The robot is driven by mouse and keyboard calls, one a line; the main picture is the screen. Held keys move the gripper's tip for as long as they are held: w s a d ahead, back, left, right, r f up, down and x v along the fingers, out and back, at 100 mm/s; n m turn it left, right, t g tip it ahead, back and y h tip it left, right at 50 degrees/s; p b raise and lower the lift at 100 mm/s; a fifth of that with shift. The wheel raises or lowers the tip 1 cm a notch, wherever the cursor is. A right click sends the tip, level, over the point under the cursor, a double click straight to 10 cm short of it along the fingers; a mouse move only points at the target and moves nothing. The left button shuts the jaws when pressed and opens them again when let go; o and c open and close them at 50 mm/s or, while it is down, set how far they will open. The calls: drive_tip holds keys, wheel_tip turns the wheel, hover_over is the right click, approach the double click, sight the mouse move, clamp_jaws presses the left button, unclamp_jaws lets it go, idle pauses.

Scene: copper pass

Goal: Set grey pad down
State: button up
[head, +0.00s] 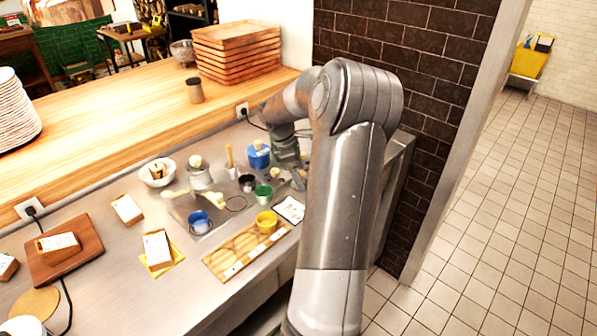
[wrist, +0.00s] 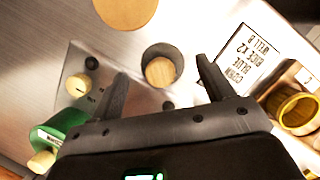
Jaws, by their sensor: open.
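My gripper (wrist: 162,80) is open, its two dark fingers apart. Between and just beyond the fingertips in the wrist view is a dark grey round cup with a pale wooden knob (wrist: 160,71), which looks like the grey pad. It stands upright on the steel surface, and I see no finger touching it. In the head view my gripper (head: 292,165) is low over the right part of the counter, partly hidden by my arm. I cannot pick out the grey pad there with certainty.
A green cup (wrist: 48,138) is left of the fingers and a yellow cup (wrist: 297,110) right. A printed card (wrist: 243,55) lies near the right finger. In the head view, a blue cup (head: 200,222) and a wooden tray (head: 240,250) stand on the crowded counter.

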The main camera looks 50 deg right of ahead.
drive_tip(key=v, duration=1.2)
drive_tip(key=shift+r, duration=0.3)
drive_tip(key=s+a+r+m+t+h, duration=0.1)
drive_tip(key=s+a+r+m+t, duration=0.15)
drive_tip(key=a, duration=0.95)
drive_tip(key=s+a+r+m+t, duration=0.15)
drive_tip(key=a+r, duration=0.25)
drive_tip(key=a, duration=0.8)
drive_tip(key=s+a+f+m+t+y, duration=0.2)
drive_tip(key=s+a+m+t+y, duration=0.1)
drive_tip(key=s+a, duration=1.1)
drive_tip(key=shift+s+f+m+t+y, duration=0.35)
drive_tip(key=shift+m+t, duration=0.25)
drive_tip(key=shift+m, duration=0.4)
